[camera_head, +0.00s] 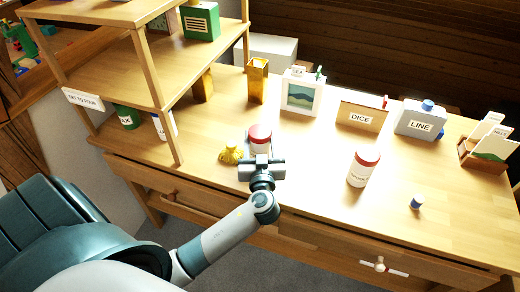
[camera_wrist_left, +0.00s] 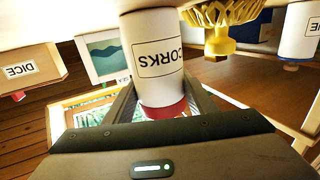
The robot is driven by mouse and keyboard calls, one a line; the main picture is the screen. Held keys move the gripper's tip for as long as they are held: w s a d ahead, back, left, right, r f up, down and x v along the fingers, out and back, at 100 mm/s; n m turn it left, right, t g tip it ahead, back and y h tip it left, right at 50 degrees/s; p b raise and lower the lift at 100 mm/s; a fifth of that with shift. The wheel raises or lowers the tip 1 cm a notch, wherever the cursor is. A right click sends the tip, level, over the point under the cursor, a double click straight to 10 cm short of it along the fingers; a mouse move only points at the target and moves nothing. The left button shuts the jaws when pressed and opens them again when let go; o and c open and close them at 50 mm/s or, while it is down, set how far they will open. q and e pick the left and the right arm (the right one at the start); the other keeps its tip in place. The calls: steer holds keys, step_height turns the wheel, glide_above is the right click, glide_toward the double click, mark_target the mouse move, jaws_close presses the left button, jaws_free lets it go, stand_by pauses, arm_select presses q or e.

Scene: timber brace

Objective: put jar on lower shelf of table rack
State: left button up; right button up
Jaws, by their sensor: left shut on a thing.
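A white jar labelled CORKS with a red lid (camera_head: 260,134) is at the front of the table, left of centre. It fills the middle of the left wrist view (camera_wrist_left: 152,55), where the picture is upside down. My left gripper (camera_head: 262,165) is shut on this jar near its lid; the fingers are partly hidden. I cannot tell whether its base touches the table. The wooden table rack (camera_head: 125,68) stands at the left end, with shelf boards on posts. A second white jar with a red lid (camera_head: 363,167) stands to the right. My right gripper is not in view.
A yellow object (camera_head: 231,153) sits just left of the held jar. A green can (camera_head: 127,117) and a white container (camera_head: 165,125) stand low in the rack. A DICE box (camera_head: 361,116), LINE box (camera_head: 421,119) and small blue-topped item (camera_head: 416,202) are farther right.

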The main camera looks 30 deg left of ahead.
mark_target(260, 131)
arm_select(q)
steer(key=shift+c, duration=0.7)
steer(key=shift+r, duration=0.1)
steer(key=shift+r, duration=1.1)
steer(key=shift+r+b, duration=0.4)
steer(key=shift+r, duration=0.5)
steer(key=d, duration=0.1)
steer(key=d+r, duration=0.1)
steer(key=d, duration=0.1)
steer(key=shift+w+r+b, duration=0.15)
steer(key=shift+r+b, duration=0.15)
steer(key=shift+b, duration=0.1)
steer(key=d+r+b, duration=0.1)
steer(key=d+r, duration=0.4)
steer(key=d, duration=0.3)
steer(key=shift+w+d+r+b, duration=0.2)
steer(key=shift+w+d+b, duration=0.05)
steer(key=shift+d+b, duration=0.1)
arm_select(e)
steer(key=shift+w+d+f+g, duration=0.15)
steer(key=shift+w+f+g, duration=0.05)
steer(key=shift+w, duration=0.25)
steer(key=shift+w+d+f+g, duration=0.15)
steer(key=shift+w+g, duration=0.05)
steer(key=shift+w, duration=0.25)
arm_select(q)
steer(key=shift+s+a+f, duration=0.1)
steer(key=shift+f, duration=0.05)
